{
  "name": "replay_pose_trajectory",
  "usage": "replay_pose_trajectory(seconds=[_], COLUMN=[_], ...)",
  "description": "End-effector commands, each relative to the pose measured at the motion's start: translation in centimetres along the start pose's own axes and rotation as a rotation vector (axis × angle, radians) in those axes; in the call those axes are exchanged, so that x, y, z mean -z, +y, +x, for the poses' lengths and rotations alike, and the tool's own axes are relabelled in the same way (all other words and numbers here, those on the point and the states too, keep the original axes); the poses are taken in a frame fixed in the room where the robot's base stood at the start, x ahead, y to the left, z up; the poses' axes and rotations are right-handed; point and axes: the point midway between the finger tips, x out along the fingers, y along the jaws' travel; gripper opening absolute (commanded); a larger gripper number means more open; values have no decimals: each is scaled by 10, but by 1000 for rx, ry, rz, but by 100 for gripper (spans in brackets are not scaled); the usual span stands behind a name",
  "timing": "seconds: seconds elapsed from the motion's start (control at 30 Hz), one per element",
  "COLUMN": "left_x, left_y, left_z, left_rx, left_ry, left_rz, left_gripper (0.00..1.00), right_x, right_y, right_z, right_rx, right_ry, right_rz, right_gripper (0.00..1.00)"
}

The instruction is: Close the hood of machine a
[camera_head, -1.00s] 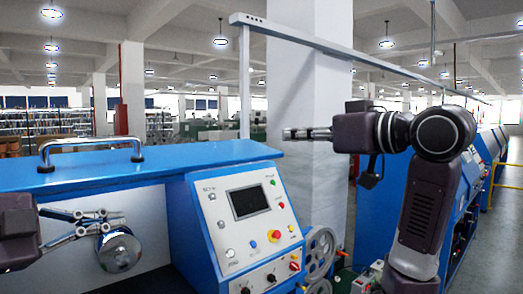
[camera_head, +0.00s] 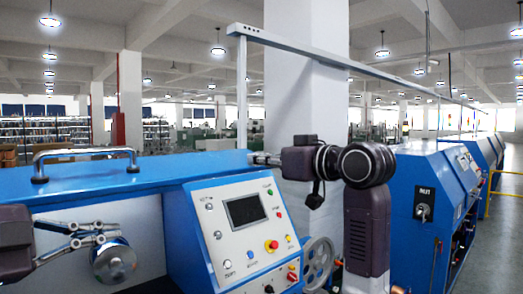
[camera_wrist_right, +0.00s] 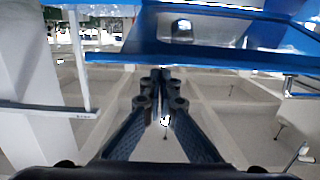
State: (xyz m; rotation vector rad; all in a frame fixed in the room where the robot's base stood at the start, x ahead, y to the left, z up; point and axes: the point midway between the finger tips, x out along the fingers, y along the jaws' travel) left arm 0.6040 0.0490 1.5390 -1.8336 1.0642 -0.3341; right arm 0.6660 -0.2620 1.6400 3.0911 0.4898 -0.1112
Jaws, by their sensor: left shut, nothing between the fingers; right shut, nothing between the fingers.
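The blue hood (camera_head: 105,172) of the near machine spans the left of the head view, with a metal handle (camera_head: 85,155) on its top. It is raised; below its edge a pale interior and a metal pulley (camera_head: 114,262) show. My left gripper (camera_head: 108,233) is shut and empty, in front of the interior beside the pulley. My right gripper (camera_head: 254,158) is shut and empty at the hood's right end; whether it touches cannot be told. In the right wrist view the gripper's fingertips (camera_wrist_right: 161,76) are together close to the hood's blue edge (camera_wrist_right: 190,58).
The control panel (camera_head: 245,225) with screen and buttons stands below the hood's right end. A spoked handwheel (camera_head: 318,262) is right of it. A white pillar (camera_head: 305,90) rises behind. More blue machines (camera_head: 425,190) line the right, beside open floor.

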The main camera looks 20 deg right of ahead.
Motion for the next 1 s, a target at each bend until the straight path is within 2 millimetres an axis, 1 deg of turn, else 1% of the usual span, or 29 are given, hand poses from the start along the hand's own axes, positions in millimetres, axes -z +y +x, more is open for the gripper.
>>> replay_pose_trajectory(seconds=[0.4,0.47,0.7,0.8,1.0], left_x=[0,0,0,1,0], left_y=[0,0,-2,-2,-1], left_z=[0,0,-1,-1,0], left_rx=[0,0,6,5,3], left_ry=[0,0,0,0,0], left_rz=[0,0,2,2,1], left_gripper=[0,0,0,0,0], right_x=[-4,-8,-40,-44,-42], right_y=[0,1,1,0,0], right_z=[0,0,-4,-6,-6], right_rx=[0,-1,-1,0,0], right_ry=[0,-1,-12,-8,-3], right_rz=[0,0,1,0,0], right_gripper=[0,0,0,0,0])
